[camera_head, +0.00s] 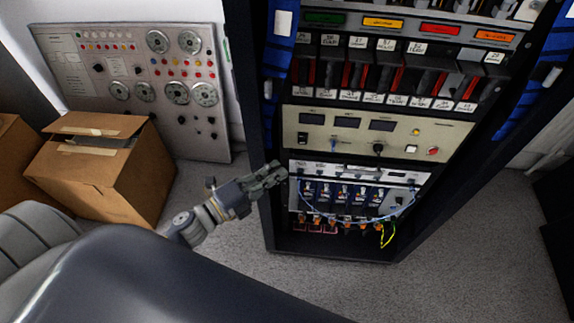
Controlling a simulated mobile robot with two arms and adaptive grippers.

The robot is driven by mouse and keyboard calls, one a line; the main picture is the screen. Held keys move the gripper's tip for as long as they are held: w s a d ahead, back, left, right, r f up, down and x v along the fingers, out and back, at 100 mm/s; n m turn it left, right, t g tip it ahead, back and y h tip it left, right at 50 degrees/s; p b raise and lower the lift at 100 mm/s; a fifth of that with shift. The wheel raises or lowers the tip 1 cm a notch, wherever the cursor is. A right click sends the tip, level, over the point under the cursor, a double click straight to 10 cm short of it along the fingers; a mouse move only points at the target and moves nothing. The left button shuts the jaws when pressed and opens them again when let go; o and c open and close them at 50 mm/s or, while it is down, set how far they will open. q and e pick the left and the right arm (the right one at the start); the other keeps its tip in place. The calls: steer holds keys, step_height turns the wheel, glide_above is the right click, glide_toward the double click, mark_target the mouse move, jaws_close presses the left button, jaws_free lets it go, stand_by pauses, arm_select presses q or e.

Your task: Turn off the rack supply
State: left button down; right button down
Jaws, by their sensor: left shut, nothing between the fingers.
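The equipment rack (268,207) stands upright at the centre right, a tall black frame full of panels. A beige supply panel (345,149) sits in its lower middle. It carries dark displays, a black rocker switch (303,138) at its left, a black knob (378,149), and a white and a red button at its right. I cannot read the switch position. My left gripper (282,172) is shut and empty at the rack's left front edge, lower left of the beige panel and apart from the rocker switch. My right gripper is not in view.
A cardboard box (105,182) stands on the floor at left, with another partly visible beside it. A grey control panel (190,130) leans on the wall behind. Blue and yellow cables hang at the rack's lower unit (345,177). Carpet (460,255) is clear at the lower right.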

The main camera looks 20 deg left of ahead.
arm_select(q)
steer(key=shift+v, duration=1.05)
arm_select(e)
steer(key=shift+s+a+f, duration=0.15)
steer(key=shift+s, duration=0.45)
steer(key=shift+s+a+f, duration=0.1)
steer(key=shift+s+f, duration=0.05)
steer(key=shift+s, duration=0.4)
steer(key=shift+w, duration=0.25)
